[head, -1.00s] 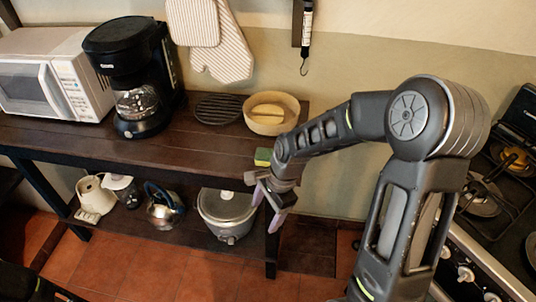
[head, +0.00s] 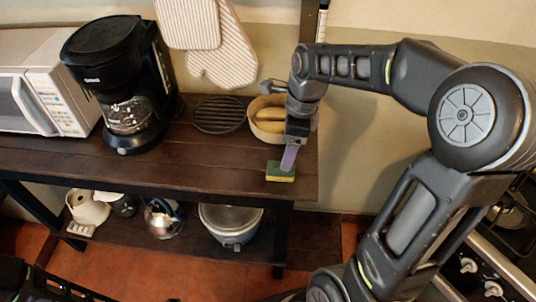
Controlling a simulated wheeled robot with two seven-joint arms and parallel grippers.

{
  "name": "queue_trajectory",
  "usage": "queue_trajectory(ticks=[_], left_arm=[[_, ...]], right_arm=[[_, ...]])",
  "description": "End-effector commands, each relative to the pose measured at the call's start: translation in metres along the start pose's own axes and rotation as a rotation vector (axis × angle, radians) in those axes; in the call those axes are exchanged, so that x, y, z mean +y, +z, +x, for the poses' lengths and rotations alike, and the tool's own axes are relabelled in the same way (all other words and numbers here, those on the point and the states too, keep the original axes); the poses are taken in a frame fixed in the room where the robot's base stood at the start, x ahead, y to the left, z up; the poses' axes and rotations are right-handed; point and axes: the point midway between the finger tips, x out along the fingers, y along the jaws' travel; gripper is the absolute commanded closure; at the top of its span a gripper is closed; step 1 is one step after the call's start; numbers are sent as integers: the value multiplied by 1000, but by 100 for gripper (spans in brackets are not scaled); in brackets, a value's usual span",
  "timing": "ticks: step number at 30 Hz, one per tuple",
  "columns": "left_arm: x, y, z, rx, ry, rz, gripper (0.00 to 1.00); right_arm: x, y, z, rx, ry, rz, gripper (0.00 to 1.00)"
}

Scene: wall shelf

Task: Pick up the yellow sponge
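The sponge (head: 281,174), yellow with a green layer, lies on the dark wooden shelf top near its front right corner. My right gripper (head: 289,158) comes down from above, with a purple finger right over the sponge and overlapping its back part in the picture. Only one finger shows clearly, so I cannot tell how far apart the fingers are or whether they touch the sponge. My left gripper is out of view.
A round tan bowl (head: 262,133) with yellow contents stands just behind my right gripper. A black round grate (head: 219,114), a coffee maker (head: 122,90) and a microwave (head: 40,90) are further left. The shelf top's front middle is clear.

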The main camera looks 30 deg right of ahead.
Motion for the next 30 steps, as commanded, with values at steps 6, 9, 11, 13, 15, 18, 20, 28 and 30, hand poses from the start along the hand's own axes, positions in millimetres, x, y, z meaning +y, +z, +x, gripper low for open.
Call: queue_trajectory(ticks=[6,9,11,13,15,18,20,28,30], left_arm=[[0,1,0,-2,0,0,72],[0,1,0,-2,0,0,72],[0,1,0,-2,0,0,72],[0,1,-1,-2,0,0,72],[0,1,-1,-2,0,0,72],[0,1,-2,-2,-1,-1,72],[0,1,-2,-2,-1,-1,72],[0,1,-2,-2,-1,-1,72],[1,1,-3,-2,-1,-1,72]], right_arm=[[0,0,0,0,0,-1,29],[0,0,0,0,0,-2,29],[0,0,1,0,0,-2,29],[0,0,5,0,1,-2,29],[0,0,12,1,3,-2,29],[0,0,22,1,3,-3,29],[0,0,26,0,1,-3,29],[0,0,27,0,0,-3,29],[0,0,29,0,1,-3,29]])
